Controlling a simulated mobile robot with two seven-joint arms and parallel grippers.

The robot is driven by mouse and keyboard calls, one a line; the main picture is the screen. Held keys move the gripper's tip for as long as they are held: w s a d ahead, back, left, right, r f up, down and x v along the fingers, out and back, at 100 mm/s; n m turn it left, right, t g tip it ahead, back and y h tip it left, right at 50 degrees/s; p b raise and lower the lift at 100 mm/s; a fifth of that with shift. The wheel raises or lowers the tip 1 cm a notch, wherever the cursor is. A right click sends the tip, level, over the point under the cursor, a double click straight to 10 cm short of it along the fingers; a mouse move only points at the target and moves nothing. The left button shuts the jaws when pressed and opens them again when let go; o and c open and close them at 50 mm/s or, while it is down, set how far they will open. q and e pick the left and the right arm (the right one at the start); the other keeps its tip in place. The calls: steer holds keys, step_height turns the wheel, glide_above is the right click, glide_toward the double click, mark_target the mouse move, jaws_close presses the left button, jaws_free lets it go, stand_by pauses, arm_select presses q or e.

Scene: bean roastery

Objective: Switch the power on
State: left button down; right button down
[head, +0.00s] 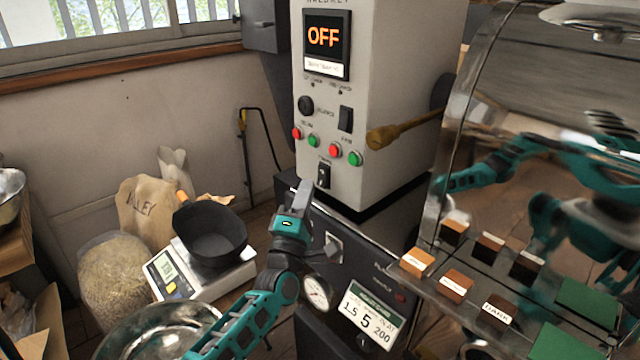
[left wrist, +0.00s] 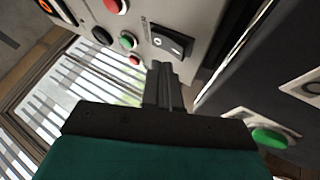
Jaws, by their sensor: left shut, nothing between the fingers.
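The control box (head: 390,80) is pale grey, with a display (head: 326,40) reading OFF in orange. A black rocker switch (head: 323,175) sits low on its front, below red and green buttons. In the left wrist view the rocker switch (left wrist: 172,42) shows large, just beyond the fingertips. My left gripper (head: 303,190) is shut and empty, just below and left of the switch. The closed fingers (left wrist: 160,70) point up at the panel in the wrist view; I cannot tell whether they touch it. My right gripper is not in view.
Another black rocker (head: 345,119) and a black knob (head: 306,105) are higher on the box. A wooden handle (head: 400,131) sticks out at right. A scale (head: 195,272) with a black pan stands at left. A shiny panel at right reflects teal arms.

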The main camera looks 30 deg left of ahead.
arm_select(q)
steer(key=shift+w+d+f, duration=0.1)
steer(key=shift+w+d, duration=0.05)
steer(key=shift+w, duration=0.2)
steer(key=shift+w+d+b, duration=0.1)
steer(key=shift+w+b, duration=0.2)
steer(key=shift+b, duration=0.15)
stand_by(0.6)
steer(key=shift+s+a+p, duration=0.3)
steer(key=shift+s+p, duration=0.1)
steer(key=shift+s, duration=0.3)
steer(key=shift+s, duration=0.1)
steer(key=s, duration=0.1)
steer(key=s+a+p, duration=0.1)
steer(key=s, duration=0.1)
steer(key=s+p, duration=0.1)
steer(key=shift+s+a+r, duration=0.25)
steer(key=shift+a+r, duration=0.1)
